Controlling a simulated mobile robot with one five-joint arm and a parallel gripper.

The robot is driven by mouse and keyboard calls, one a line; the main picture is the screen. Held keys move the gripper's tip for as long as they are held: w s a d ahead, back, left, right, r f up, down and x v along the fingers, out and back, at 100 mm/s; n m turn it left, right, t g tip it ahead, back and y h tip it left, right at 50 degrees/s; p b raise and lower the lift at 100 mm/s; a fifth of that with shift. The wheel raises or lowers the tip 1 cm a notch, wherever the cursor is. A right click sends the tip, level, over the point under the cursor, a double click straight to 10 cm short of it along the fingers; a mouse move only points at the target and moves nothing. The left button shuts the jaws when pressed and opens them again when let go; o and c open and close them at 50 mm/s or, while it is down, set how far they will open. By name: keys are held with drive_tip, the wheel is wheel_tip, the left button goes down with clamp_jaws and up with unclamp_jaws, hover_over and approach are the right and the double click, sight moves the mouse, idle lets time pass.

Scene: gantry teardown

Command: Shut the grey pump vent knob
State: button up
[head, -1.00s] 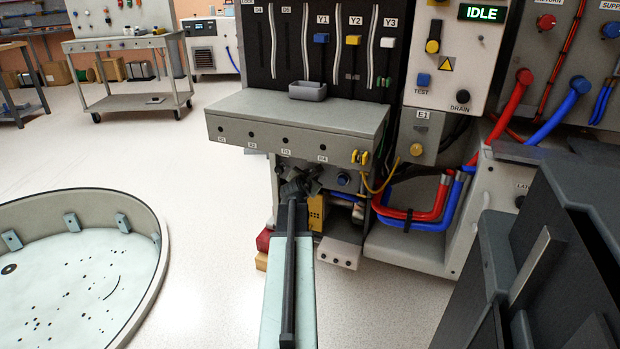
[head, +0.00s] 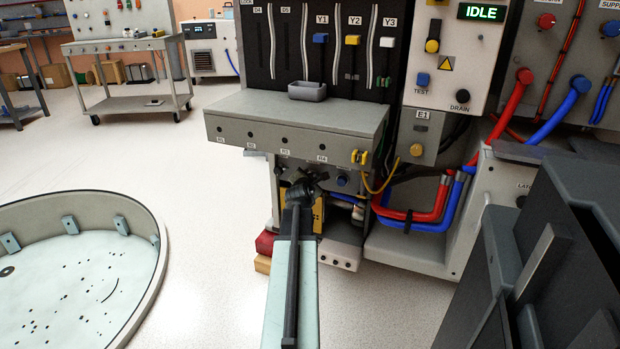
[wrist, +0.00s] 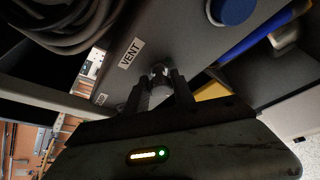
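The grey pump vent knob (wrist: 158,70) shows in the wrist view, just right of the VENT label on a dark panel. It is small and partly hidden by my gripper (wrist: 159,76). The two dark fingers stand on either side of the knob. I cannot tell whether they press on it. In the head view my gripper (head: 304,187) is under the overhang of the grey bench, at the lower front of the machine. There it hides the knob and the label.
A blue knob (wrist: 232,10) sits close to the right in the wrist view, with a thick dark hose (wrist: 70,25) at upper left. The bench ledge (head: 295,112) overhangs my gripper. Red hoses (head: 425,213) run to the right.

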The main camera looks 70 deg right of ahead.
drive_tip(key=o, duration=0.4)
drive_tip(key=shift+w, duration=0.2)
drive_tip(key=shift+c, duration=0.2)
drive_tip(key=shift+s, duration=0.1)
drive_tip(key=p+v, duration=0.2)
drive_tip(key=v, duration=0.5)
drive_tip(key=shift+a, duration=0.35)
drive_tip(key=shift+r, duration=0.1)
